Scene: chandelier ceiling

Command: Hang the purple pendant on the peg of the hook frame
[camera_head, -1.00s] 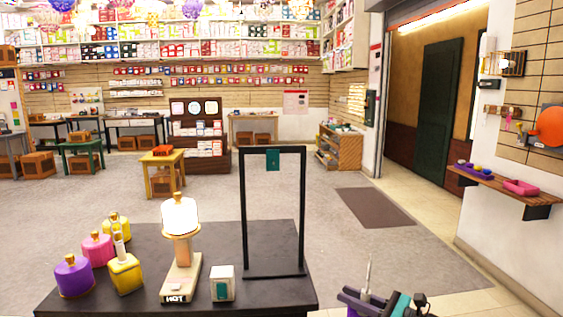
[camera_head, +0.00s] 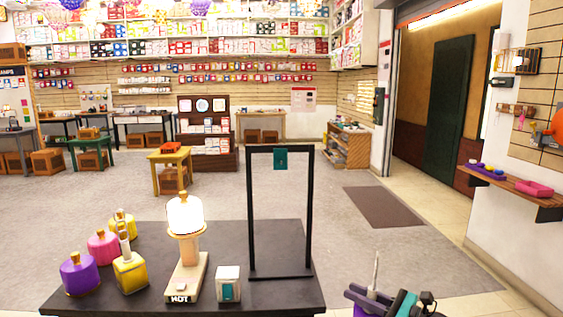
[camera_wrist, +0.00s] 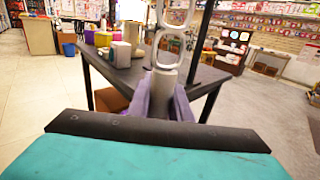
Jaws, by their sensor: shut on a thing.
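My gripper (camera_head: 372,297) is at the lower right of the head view, right of the black table. It is shut on a pale grey linked piece (camera_wrist: 171,45), which also stands up as a thin grey spike in the head view (camera_head: 376,268). Whether this belongs to a purple pendant I cannot tell. The black hook frame (camera_head: 309,215) stands upright on the table, left of and beyond my gripper. A teal plate (camera_head: 281,159) is at the middle of its top bar; the peg is not clear. A purple gold-knobbed vessel (camera_head: 78,275) stands at the table's left.
The black table (camera_head: 225,300) also holds a pink vessel (camera_head: 103,247), two yellow ones, a white-topped stand (camera_head: 185,215) and a small white box (camera_head: 228,284). A wall shelf (camera_head: 510,190) juts out at right. The floor behind the table is open.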

